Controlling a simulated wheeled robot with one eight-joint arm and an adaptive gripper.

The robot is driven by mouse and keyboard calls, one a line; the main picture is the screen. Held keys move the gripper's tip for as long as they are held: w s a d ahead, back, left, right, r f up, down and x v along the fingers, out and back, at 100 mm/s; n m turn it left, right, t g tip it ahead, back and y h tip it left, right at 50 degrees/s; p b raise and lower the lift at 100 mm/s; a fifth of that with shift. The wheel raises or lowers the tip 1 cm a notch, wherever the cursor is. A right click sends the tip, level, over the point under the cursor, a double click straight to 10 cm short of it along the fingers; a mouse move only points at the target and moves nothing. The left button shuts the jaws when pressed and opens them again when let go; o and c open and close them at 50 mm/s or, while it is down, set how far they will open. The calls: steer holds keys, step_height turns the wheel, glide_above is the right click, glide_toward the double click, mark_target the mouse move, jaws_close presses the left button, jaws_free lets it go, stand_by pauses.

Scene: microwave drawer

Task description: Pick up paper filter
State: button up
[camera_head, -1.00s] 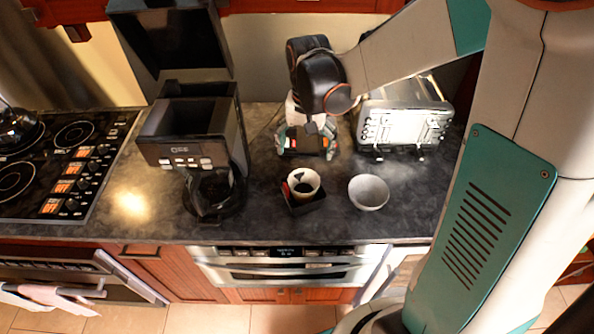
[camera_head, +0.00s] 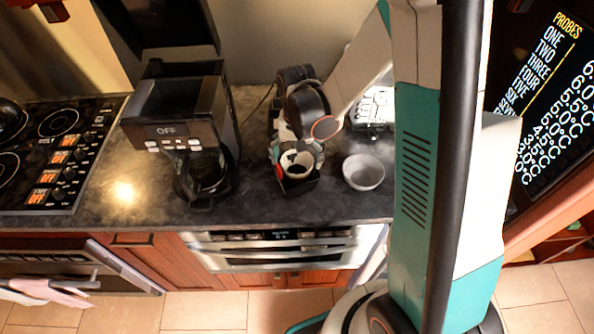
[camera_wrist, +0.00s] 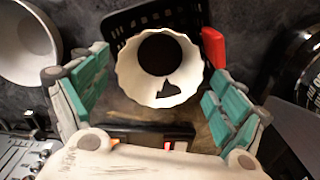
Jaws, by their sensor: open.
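The paper filter (camera_head: 297,168) is a white fluted cup with a dark inside. It sits upright in a small black holder (camera_head: 299,188) with a red part on the counter. In the wrist view the filter (camera_wrist: 121,72) lies between the two teal-padded fingers of my gripper (camera_wrist: 155,88). The fingers are spread wide with a gap on each side of it. The black holder's mesh also shows behind it (camera_wrist: 120,22). In the head view my gripper (camera_head: 296,152) is right at the filter's back edge and partly covers it.
A white bowl (camera_head: 363,173) stands just right of the holder. A black coffee maker (camera_head: 175,125) with its carafe (camera_head: 207,175) stands to the left. A toaster-like appliance (camera_head: 372,106) is behind, partly hidden by my arm. A stove (camera_head: 60,150) is at far left.

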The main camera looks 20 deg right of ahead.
steer(key=c, duration=0.9)
steer(key=shift+r, duration=0.15)
step_height(320, 180, up, 20)
steer(key=p, duration=0.3)
steer(key=shift+p, duration=0.35)
